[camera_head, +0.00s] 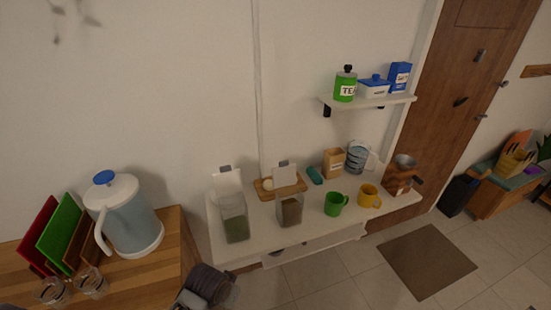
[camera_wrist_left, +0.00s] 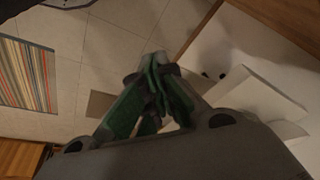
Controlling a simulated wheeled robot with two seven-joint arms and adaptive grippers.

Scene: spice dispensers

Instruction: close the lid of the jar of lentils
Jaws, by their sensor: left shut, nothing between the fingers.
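Two clear square jars stand on the white shelf table, each with a white lid tipped up open behind it. The left jar (camera_head: 235,222) has dark green contents, and its raised lid (camera_head: 227,184) leans near the wall. The right jar (camera_head: 290,209) has darker brownish contents, and its lid (camera_head: 284,174) is also up. I cannot tell from the pictures which holds lentils. In the left wrist view my left gripper (camera_wrist_left: 160,80) is shut and empty, with green finger pads. A dark part of my arm shows low in the head view, below the table's front left. My right gripper is not in view.
The white table (camera_head: 255,249) also holds a green mug (camera_head: 335,203), a yellow mug (camera_head: 368,196) and a wooden board (camera_head: 266,194). A wall shelf (camera_head: 385,101) with canisters hangs above. A wooden counter (camera_head: 171,250) with a water jug (camera_head: 127,222) stands left.

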